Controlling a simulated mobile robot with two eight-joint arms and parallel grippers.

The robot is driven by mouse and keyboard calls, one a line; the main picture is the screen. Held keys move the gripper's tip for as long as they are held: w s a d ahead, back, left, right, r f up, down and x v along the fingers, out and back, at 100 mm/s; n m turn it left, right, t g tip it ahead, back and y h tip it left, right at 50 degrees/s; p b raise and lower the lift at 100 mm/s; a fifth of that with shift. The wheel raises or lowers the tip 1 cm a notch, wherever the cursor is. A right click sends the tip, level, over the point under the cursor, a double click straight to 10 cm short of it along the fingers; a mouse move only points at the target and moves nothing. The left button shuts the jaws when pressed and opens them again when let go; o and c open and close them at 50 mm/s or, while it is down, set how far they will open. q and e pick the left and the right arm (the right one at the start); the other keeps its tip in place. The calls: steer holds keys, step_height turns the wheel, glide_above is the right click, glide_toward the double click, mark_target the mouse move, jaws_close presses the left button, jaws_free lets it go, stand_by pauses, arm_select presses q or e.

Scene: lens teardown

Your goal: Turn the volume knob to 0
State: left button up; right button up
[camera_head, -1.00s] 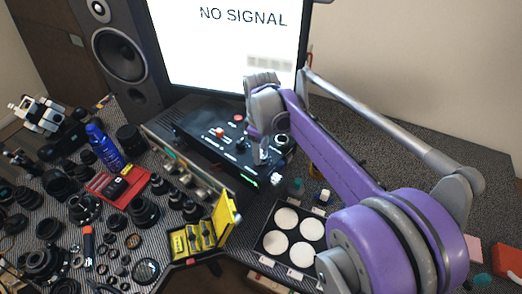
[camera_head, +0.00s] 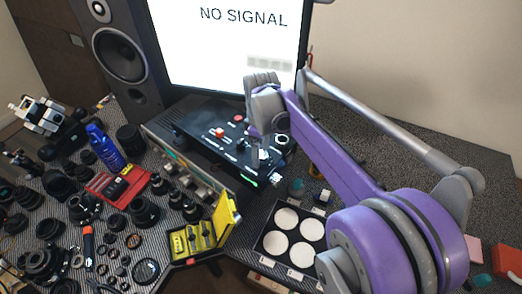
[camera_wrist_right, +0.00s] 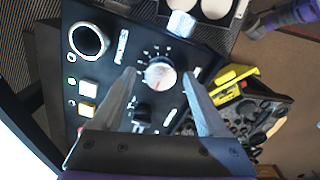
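A smaller black knob (camera_wrist_right: 142,112), lit square buttons (camera_wrist_right: 88,88) and a round dark socket (camera_wrist_right: 88,40) are near the fingers. A yellow case (camera_head: 205,233), a tray with white discs (camera_head: 268,256) and a monitor (camera_head: 228,55) surround the box.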

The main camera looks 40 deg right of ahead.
mark_target(261, 154)
step_height(261, 154, up, 11)
steer(key=shift+p, duration=0.35)
steer(key=shift+f, duration=0.15)
stand_by(0.5)
steer(key=s+a+f+m+t, duration=0.5)
steer(key=s+a+f+m, duration=0.1)
steer(key=s+a+f, duration=0.6)
step_height(261, 154, down, 4)
steer(key=a, duration=0.2)
steer(key=shift+s+a+f+t, duration=0.25)
steer(key=shift+s+a+t, duration=0.05)
steer(key=shift+s, duration=0.1)
